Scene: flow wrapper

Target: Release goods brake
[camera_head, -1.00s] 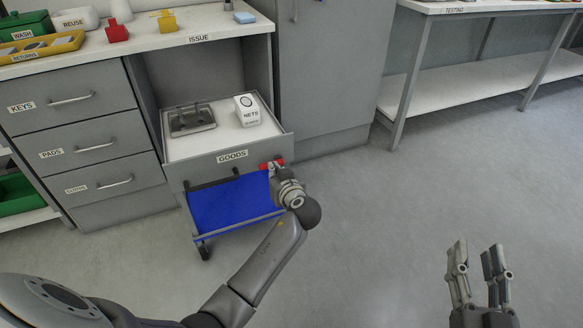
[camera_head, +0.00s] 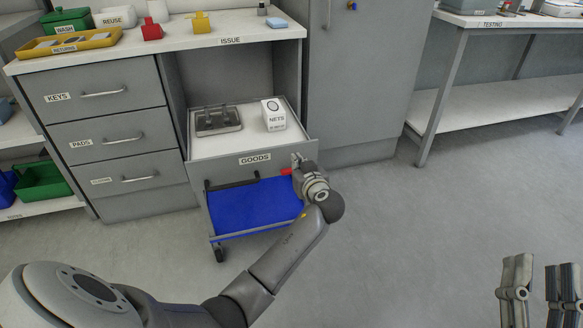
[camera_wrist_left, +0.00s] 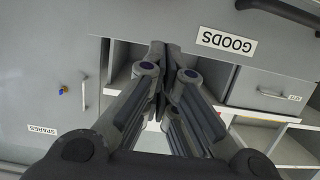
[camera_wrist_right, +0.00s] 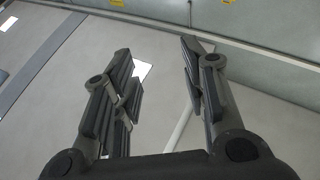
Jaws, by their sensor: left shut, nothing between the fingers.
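The grey GOODS drawer unit (camera_head: 225,170) stands pulled out under the ISSUE counter, with a dark handle and a blue panel (camera_head: 250,205) below. A small red part (camera_head: 286,171), apparently the brake, shows at the right of its front, partly behind my left gripper. My left gripper (camera_head: 298,161) is shut and empty, with its fingertips at the drawer front just beside the red part; I cannot tell whether they touch. In the left wrist view the closed fingers (camera_wrist_left: 160,52) hide the red part. My right gripper (camera_head: 538,280) is open and empty over the floor, far right.
A NETS box (camera_head: 273,115) and a grey metal fixture (camera_head: 217,120) sit in the drawer. Closed drawers (camera_head: 110,140) stand to the left, a tall grey cabinet (camera_head: 360,80) behind right, and a TESTING bench (camera_head: 465,20) further right. The floor (camera_head: 400,240) to the right is clear.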

